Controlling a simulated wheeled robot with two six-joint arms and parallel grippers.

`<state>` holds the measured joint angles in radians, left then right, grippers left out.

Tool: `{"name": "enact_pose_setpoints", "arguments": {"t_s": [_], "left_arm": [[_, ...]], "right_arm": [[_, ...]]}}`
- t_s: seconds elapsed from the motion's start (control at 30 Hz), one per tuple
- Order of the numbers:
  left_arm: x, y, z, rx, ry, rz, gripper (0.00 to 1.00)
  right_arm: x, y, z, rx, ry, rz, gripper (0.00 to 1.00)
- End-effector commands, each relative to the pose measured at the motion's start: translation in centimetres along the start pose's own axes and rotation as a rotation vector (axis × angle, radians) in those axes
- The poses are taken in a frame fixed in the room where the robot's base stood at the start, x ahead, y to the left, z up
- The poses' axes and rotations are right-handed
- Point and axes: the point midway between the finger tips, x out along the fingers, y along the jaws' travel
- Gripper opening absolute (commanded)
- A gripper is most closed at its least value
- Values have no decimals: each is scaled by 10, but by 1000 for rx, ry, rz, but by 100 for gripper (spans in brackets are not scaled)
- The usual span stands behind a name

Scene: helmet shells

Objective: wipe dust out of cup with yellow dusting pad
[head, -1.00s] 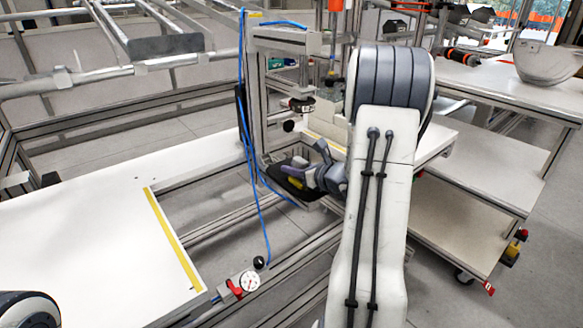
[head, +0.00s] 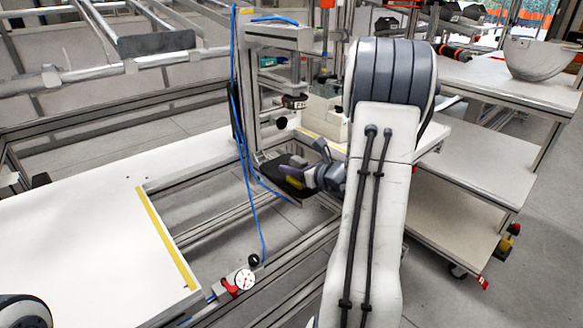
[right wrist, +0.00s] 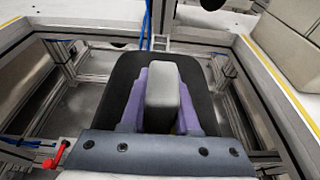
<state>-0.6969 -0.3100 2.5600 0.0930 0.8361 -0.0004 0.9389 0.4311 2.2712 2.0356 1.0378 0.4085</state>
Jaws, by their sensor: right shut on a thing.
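My right gripper (head: 300,176) reaches in from the right, over the black cup (head: 268,168) in the metal frame. It is shut on the dusting pad, and a yellow patch of the pad (head: 293,183) shows at the fingertips. In the right wrist view, the purple fingers (right wrist: 160,105) flank a grey block, with a little yellow below it. The dark cup (right wrist: 122,75) lies behind and around them. The cup's inside is mostly hidden by the gripper, so I cannot see dust or tell whether the pad touches it. My left gripper is not in view.
A white table (head: 90,220) with a yellow stripe lies at left. Blue cables (head: 246,170) hang from an upright beside the cup. A gauge with a red clamp (head: 242,281) sits on the front rail. Pale blocks (head: 322,110) stand behind my right arm.

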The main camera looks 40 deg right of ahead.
Motion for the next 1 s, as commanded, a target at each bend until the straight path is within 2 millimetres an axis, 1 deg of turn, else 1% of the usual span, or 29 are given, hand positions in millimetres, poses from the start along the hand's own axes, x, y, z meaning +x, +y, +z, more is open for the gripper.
{"name": "enact_pose_setpoints", "arguments": {"t_s": [0.03,0.07,0.6,1.0], "left_arm": [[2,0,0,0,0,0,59],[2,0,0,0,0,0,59],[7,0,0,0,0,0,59],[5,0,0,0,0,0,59]], "right_arm": [[2,1,-6,5,12,2,0],[4,1,-5,4,12,2,0],[29,1,8,0,3,2,0],[28,0,11,0,2,1,0]]}}
